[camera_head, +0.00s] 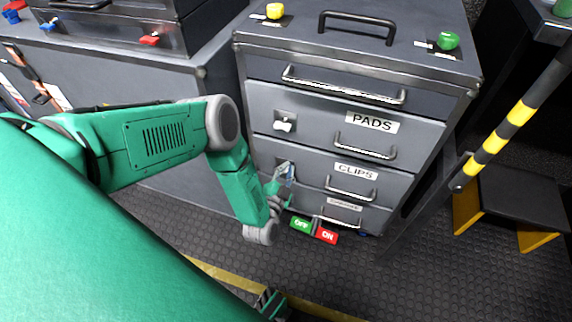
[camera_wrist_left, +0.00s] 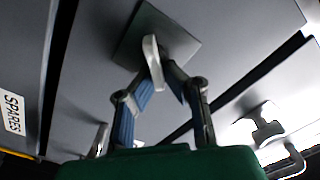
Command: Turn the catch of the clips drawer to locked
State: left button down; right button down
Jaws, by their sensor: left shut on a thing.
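The clips drawer (camera_head: 316,168) is the closed grey drawer labelled CLIPS, below the PADS drawer in the head view. Its catch is a pale lever (camera_wrist_left: 152,62) on a dark square plate (camera_wrist_left: 155,30) in the left wrist view. My left gripper (camera_wrist_left: 161,78) is shut on this lever, with one blue-padded finger on each side. In the head view my left gripper (camera_head: 286,174) is at the left end of the drawer front and hides most of the catch. I cannot read the catch's locked or unlocked position.
The pads drawer (camera_head: 316,125) above has its own catch (camera_head: 284,125). A bar handle (camera_head: 350,194) sticks out of the clips drawer. Green OFF and red ON plates (camera_head: 314,229) sit low in front. A striped pole (camera_head: 505,130) and a step stool (camera_head: 515,205) stand right.

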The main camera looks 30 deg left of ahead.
pick_arm(q)
jog(key=m, duration=0.3)
jog(key=f+m, duration=0.1)
jog(key=m, duration=0.2)
jog(key=f+m+b, duration=0.1)
jog(key=m, duration=0.2)
jog(key=shift+s+d, duration=0.2)
jog(key=shift+d, duration=0.1)
jog(key=shift+m, duration=0.3)
jog(key=c, duration=1.7)
grip_release()
jog(key=shift+w+r, duration=0.1)
jog(key=v, duration=1.2)
